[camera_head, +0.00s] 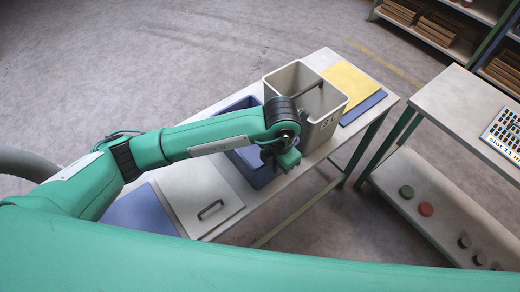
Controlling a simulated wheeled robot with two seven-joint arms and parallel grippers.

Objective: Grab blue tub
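The blue tub (257,177) stands on the light table, mostly hidden behind my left arm. Its far corner shows above the arm and its near wall shows below it. My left gripper (288,161) points down at the tub's right side, close to its rim. Whether it touches the tub cannot be seen. The fingers are small and dark, and their opening is not clear. My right gripper is not in view.
A grey bin (322,130) stands right beside the tub. A white lidded box (198,193) with a dark handle is on the left. A yellow panel (351,82) and a blue one (364,107) lie at the far right. A second table (462,108) stands across a gap.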

